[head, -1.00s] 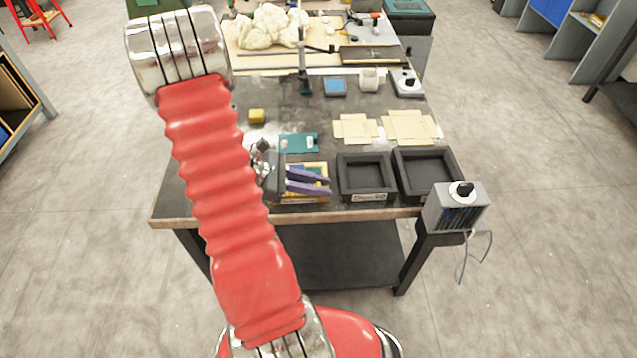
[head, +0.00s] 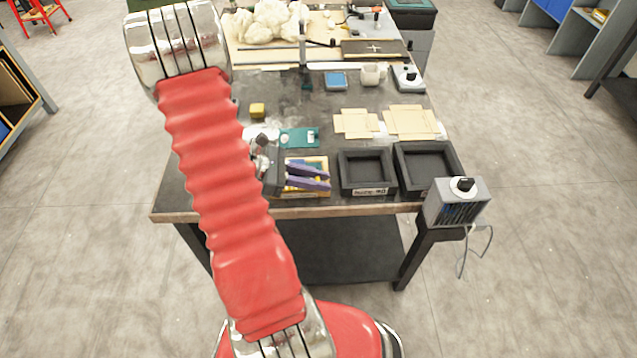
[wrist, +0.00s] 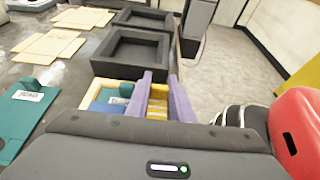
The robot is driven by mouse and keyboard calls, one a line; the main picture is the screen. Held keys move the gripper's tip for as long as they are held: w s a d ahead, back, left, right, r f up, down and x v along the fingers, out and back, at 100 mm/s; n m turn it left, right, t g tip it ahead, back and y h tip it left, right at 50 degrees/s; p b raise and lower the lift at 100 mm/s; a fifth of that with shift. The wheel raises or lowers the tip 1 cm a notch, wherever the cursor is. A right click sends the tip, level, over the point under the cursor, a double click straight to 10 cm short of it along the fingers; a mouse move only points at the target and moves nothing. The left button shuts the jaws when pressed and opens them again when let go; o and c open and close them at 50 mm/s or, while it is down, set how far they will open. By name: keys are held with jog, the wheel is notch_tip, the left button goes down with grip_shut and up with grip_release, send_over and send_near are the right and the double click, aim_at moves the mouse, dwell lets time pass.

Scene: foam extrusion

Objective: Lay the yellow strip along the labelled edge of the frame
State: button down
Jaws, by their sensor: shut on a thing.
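My gripper (head: 326,178) has two purple fingers. They reach over a yellow-rimmed box (head: 313,160) at the front of the bench. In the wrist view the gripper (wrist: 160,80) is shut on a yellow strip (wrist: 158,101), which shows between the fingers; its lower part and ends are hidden. A black square frame (head: 345,177) stands just right of the box, with a white label (head: 370,191) on its front edge. The label's print is too small to read surely. The frame also shows in the wrist view (wrist: 100,62), ahead of the fingers. The strip is apart from it.
A second black frame (head: 455,172) stands to the right, near a grey box with a knob (head: 456,203) at the bench corner. Cream foam sheets (head: 412,121) lie behind the frames. A teal card (head: 300,138) and yellow block (head: 257,110) lie further left.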

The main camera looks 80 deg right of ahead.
jog(key=shift+f, duration=0.45)
dwell(0.7)
jog(key=c, duration=1.5)
grip_release()
jog(key=shift+r, duration=0.1)
jog(key=shift+w+r, duration=0.1)
jog(key=shift+r, duration=3.35)
